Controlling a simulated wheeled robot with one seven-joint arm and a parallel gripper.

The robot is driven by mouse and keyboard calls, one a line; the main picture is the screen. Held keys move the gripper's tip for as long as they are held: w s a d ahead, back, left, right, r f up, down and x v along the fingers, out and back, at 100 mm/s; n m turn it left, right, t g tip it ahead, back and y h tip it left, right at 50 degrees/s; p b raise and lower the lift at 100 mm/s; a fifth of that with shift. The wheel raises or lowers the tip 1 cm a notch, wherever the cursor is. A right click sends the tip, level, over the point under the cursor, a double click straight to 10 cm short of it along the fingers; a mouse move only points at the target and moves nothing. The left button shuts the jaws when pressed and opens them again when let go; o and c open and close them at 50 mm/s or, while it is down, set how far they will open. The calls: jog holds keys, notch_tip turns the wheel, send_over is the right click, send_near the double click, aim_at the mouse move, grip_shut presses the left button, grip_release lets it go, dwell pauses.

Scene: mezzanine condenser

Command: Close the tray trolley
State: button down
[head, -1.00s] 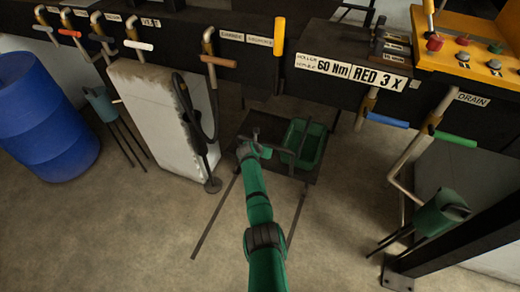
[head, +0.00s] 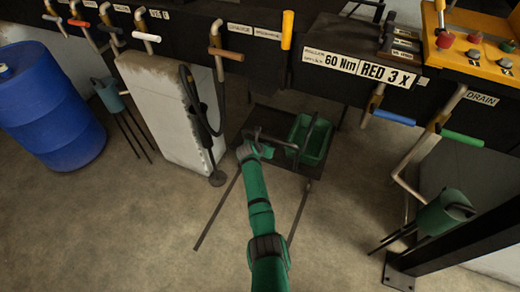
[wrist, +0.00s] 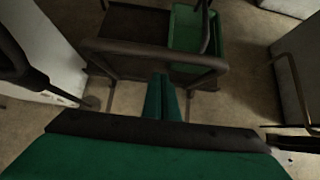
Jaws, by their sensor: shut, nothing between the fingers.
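The tray trolley (head: 268,120) is a low dark platform under the black bench, with a dark bar handle (head: 282,144) on its near side and a green tray (head: 318,138) on its right half. Two dark rails (head: 218,212) run from it over the floor toward me. In the wrist view the handle (wrist: 150,50) crosses just ahead of my gripper (wrist: 162,98). The green fingers are together and empty, pointing at the handle bar. I cannot tell whether they touch it. In the head view my gripper (head: 255,152) is at the trolley's near left side.
A pale block (head: 165,115) with a dark stand and hose is left of the trolley. A blue drum (head: 50,105) stands far left. Valve handles line the bench, including an orange one (head: 287,30). A green can (head: 445,212) and black post are at right. The floor between is clear.

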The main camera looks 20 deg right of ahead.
jog(key=v, duration=1)
jog(key=shift+s, duration=0.1)
jog(key=s+a+f+m+t+y, duration=0.2)
jog(key=s+a+f+m, duration=0.15)
jog(key=s+a, duration=0.4)
jog(key=s+a+f+m+t+y, duration=0.1)
jog(key=s+a+f+m, duration=0.25)
jog(key=s+a, duration=0.45)
jog(key=s+a+f+m+t+y, duration=0.2)
jog(key=s+a+m, duration=0.3)
jog(key=s+a, duration=0.3)
jog(key=s+a+r+m+t+y, duration=0.1)
jog(key=s+a+r+m, duration=0.2)
jog(key=s+r+m, duration=0.55)
jog(key=s+a+r+m+t, duration=0.2)
jog(key=s+r, duration=0.3)
jog(key=s, duration=0.8)
jog(key=s+r+m+t, duration=0.1)
jog(key=s+r+m, duration=0.3)
jog(key=r, duration=0.6)
jog(key=shift+s+y, duration=0.4)
jog(key=shift+s, duration=0.45)
